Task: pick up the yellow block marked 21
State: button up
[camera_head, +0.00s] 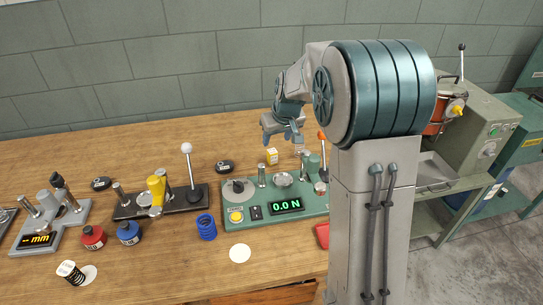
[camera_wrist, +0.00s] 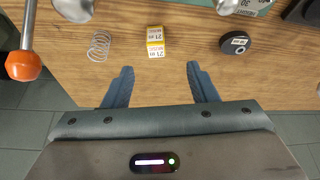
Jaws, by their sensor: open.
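The yellow block marked 21 (camera_wrist: 155,50) has white faces with print and stands on the wooden table. In the wrist view it is just beyond and between my fingertips, apart from them. It also shows in the head view as a small yellow-and-white block (camera_head: 272,156) behind the green tester. My gripper (camera_wrist: 159,75) is open and empty, its two blue fingers spread on either side of the block's line. In the head view my gripper (camera_head: 284,138) is above the table, just right of the block.
A wire spring (camera_wrist: 99,45) lies left of the block. A black round piece (camera_wrist: 235,43) sits to its right. An orange-knobbed lever (camera_wrist: 23,65) rises at the left. The green tester (camera_head: 262,207) stands in front of the block in the head view.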

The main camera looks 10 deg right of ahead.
aim_at(273, 152)
jog(key=x, duration=0.7)
jog(key=shift+w+f+p, duration=0.1)
jog(key=shift+f+p, duration=0.05)
jog(key=shift+p, duration=0.15)
jog(key=x, duration=0.1)
jog(key=p+x, duration=0.1)
jog(key=x, duration=0.2)
jog(key=shift+w+d, duration=0.3)
jog(key=shift+w, duration=0.1)
jog(key=shift+w+f, duration=0.2)
jog(key=shift+f, duration=0.25)
jog(key=c, duration=1)
